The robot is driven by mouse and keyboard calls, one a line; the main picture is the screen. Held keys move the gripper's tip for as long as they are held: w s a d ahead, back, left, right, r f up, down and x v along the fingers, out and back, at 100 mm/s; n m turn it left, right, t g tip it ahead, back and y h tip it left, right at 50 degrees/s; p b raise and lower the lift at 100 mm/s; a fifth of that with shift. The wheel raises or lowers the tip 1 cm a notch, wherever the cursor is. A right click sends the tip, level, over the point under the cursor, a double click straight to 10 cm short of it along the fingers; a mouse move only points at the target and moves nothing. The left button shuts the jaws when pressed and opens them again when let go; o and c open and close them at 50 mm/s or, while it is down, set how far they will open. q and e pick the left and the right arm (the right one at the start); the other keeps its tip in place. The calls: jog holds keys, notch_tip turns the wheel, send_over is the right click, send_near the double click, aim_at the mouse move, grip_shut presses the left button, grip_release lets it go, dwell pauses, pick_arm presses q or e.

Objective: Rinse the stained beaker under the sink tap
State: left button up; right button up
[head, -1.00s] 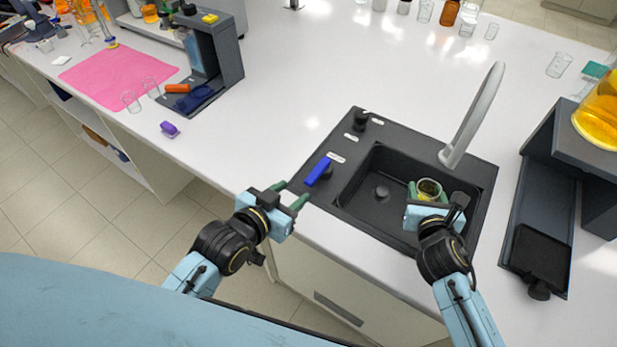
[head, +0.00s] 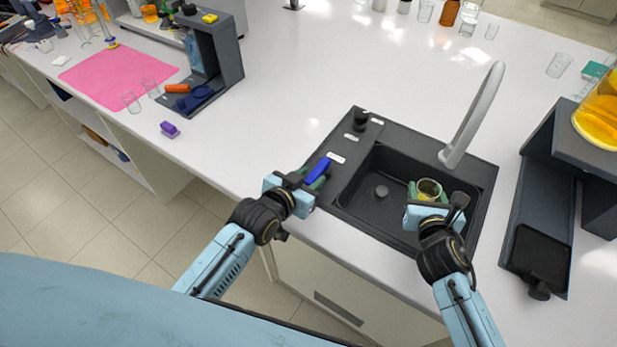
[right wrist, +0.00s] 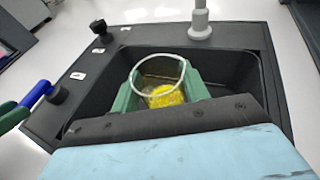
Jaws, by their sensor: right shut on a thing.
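The glass beaker (head: 429,187), with yellow stain or liquid low inside, is upright over the right part of the black sink (head: 375,205). My right gripper (head: 425,193) is shut on it; the right wrist view shows the beaker (right wrist: 158,72) between green fingers (right wrist: 160,92). The grey tap (head: 472,115) arches over the sink, its outlet behind the beaker. No water stream is visible. My left gripper (head: 314,178) is open, its green fingers around or beside the blue tap lever (head: 320,169); contact is unclear. The lever (right wrist: 36,94) also shows in the right wrist view.
A dark stand (head: 560,140) with an amber flask (head: 598,112) is right of the sink. A black knob (head: 361,118) rises from the sink's back left corner. A pink mat (head: 115,75) and glassware lie far left.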

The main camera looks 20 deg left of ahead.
pick_arm(q)
grip_shut()
jog(key=shift+a, duration=0.1)
jog(key=shift+w+a+r+m+g+h, duration=0.1)
jog(key=shift+w+a+m+g+h, duration=0.15)
jog(key=shift+m+h, duration=0.4)
jog(key=shift+w+a+r+m+g+h, duration=0.1)
jog(key=shift+a+m+g+h, duration=0.15)
jog(key=shift+m+h, duration=0.35)
jog(key=shift+a+f+m+h, duration=0.1)
jog(key=shift+a+m+h, duration=0.15)
jog(key=shift+h, duration=0.1)
jog(key=shift+o, duration=1.3)
grip_release()
jog(key=shift+f, duration=0.1)
jog(key=shift+a, duration=0.1)
